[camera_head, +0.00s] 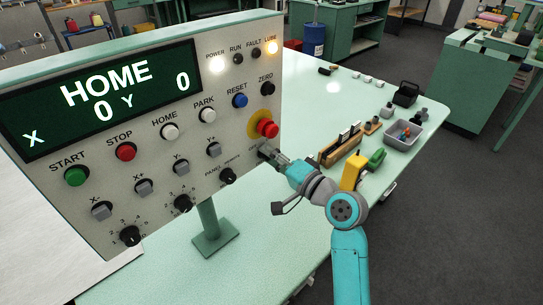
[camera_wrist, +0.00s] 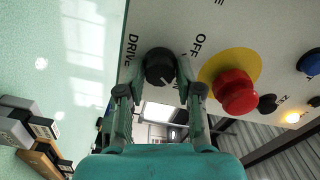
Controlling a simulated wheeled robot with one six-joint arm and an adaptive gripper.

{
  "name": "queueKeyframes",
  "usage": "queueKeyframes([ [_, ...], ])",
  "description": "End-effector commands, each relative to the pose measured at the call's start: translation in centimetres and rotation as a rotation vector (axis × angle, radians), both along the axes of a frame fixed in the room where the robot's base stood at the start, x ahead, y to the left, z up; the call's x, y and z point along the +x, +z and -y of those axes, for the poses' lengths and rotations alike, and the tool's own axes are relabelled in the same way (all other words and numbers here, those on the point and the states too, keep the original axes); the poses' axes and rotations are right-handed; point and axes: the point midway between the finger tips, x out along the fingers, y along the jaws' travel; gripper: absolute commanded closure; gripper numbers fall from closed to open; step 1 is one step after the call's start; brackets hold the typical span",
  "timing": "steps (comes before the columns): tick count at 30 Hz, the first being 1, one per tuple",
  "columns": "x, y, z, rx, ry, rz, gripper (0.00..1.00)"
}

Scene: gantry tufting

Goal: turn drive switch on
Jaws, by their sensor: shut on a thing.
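The drive switch (camera_wrist: 158,62) is a round black knob with a pale pointer line, on the grey control panel (camera_head: 228,122). DRIVE and OFF are printed beside it in the wrist view. My gripper (camera_wrist: 161,72) is shut on the knob, one finger on each side. In the head view my gripper (camera_head: 268,152) reaches the panel's lower right edge and hides most of the knob. The panel display (camera_head: 105,98) reads HOME, X 0, Y 0. The POWER lamp (camera_head: 216,65) and the amber LUBE lamp (camera_head: 271,47) are lit.
A red emergency stop button (camera_head: 268,129) on a yellow disc sits right above my gripper; it also shows close beside the right finger in the wrist view (camera_wrist: 236,92). A wooden rack (camera_head: 340,147), a yellow tool (camera_head: 353,172) and a grey bin (camera_head: 404,135) stand on the green table.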

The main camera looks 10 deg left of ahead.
Motion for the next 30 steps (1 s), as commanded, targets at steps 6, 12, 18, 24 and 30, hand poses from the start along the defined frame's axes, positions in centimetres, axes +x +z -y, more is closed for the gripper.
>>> queueKeyframes([
  [6, 0.0, 0.0, 0.0, -0.001, 0.0, -0.001, 0.4],
  [12, 0.0, 0.0, 0.0, 0.0, 0.0, 0.0, 0.4],
  [18, -0.6, -0.1, 0.9, -0.001, -0.001, 0.0, 0.4],
  [24, -2.7, -0.1, 3.8, -0.001, -0.004, 0.0, 0.4],
  [30, -5.2, -0.1, 6.8, -0.001, -0.003, -0.001, 0.4],
])
